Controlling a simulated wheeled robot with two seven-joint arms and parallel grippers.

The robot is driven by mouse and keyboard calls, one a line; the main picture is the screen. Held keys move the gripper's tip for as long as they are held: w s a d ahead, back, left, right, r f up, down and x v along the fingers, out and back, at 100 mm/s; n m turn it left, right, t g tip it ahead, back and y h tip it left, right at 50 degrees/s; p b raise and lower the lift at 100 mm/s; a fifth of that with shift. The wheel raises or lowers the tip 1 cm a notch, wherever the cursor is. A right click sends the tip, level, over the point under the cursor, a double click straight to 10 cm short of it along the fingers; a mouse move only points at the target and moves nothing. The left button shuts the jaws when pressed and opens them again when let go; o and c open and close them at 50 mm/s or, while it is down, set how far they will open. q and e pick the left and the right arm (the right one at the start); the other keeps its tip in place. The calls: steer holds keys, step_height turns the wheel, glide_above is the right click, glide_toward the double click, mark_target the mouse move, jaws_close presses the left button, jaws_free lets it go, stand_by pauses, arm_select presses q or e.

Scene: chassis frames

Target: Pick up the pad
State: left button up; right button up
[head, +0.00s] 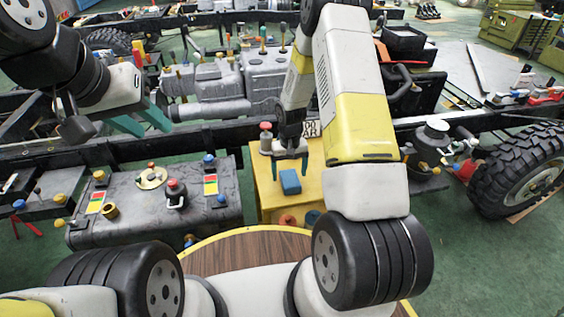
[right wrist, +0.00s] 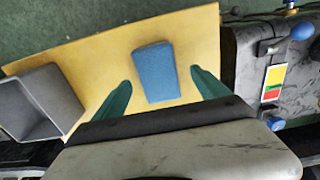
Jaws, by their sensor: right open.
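The pad is a small blue block (head: 290,181) lying on a yellow surface (head: 268,203) in the middle of the head view. It also shows in the right wrist view (right wrist: 154,72), between my right gripper's two green fingers and a little beyond their tips. My right gripper (head: 291,166) is open and points down over the pad, with nothing between its fingers. My left gripper (head: 146,122) is at the upper left of the head view, far from the pad, with its green fingers spread and empty.
A grey open box (right wrist: 40,102) stands on the yellow surface. A dark grey tank (head: 140,213) with several knobs and coloured labels is left of it. A black chassis rail (head: 120,150) runs behind. A large tyre (head: 518,170) is at the right.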

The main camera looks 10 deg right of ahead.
mark_target(290, 178)
steer(key=shift+w+d+f, duration=0.1)
steer(key=shift+f, duration=0.9)
steer(key=shift+w+d+f, duration=0.1)
steer(key=shift+f, duration=0.85)
steer(key=c, duration=1.6)
steer(key=shift+r, duration=0.1)
steer(key=shift+r, duration=0.7)
step_height(290, 178, up, 2)
steer(key=shift+r, duration=0.2)
steer(key=s+a, duration=0.2)
steer(key=s, duration=0.5)
steer(key=s+a+r, duration=0.1)
steer(key=s+a, duration=0.1)
steer(key=s, duration=0.6)
steer(key=shift+s+a, duration=0.25)
steer(key=shift+s, duration=0.05)
